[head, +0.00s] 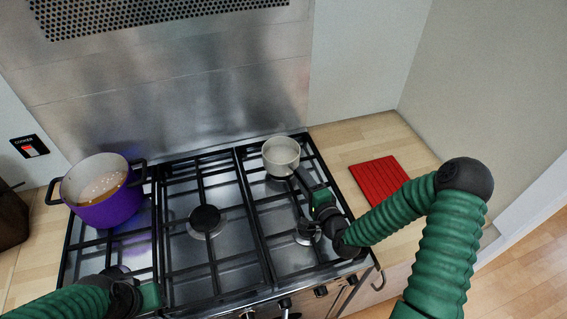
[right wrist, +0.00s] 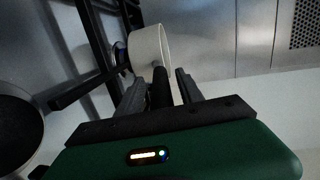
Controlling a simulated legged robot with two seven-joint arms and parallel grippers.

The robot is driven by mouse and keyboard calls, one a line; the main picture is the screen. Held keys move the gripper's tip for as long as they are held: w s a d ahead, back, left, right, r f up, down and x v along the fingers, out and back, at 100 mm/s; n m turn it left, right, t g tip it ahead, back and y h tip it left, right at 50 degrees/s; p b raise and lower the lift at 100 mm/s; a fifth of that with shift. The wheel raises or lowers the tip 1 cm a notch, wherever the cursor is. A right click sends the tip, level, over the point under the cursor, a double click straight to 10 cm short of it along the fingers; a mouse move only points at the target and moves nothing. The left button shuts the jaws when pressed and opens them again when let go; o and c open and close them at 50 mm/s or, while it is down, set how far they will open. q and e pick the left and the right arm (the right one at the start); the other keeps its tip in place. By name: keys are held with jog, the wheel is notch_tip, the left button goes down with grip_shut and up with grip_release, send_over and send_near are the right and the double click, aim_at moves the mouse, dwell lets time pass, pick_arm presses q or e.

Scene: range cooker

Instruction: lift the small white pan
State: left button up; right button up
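The small white pan (head: 281,155) is at the back right burner of the hob, upright, its dark handle pointing toward the front right. It seems to rest on the grate. My right gripper (head: 308,187) is at the handle. In the right wrist view the pan's pale side (right wrist: 150,50) is just beyond the fingers of my right gripper (right wrist: 160,90). The fingers stand apart, one on each side of the dark handle, with gaps showing. My left gripper (head: 150,297) is low over the hob's front left; its fingers cannot be made out.
A purple pot (head: 102,190) with orange contents stands on the left of the hob (head: 205,258). A red ridged board (head: 378,179) lies on the wooden worktop to the right. A steel splashback (head: 180,110) rises behind. The middle burners are clear.

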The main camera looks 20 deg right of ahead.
jog(key=shift+s+d, duration=0.1)
jog(key=shift+s, duration=0.05)
grip_shut()
dwell(0.4)
jog(key=shift+r, duration=0.15)
dwell(0.5)
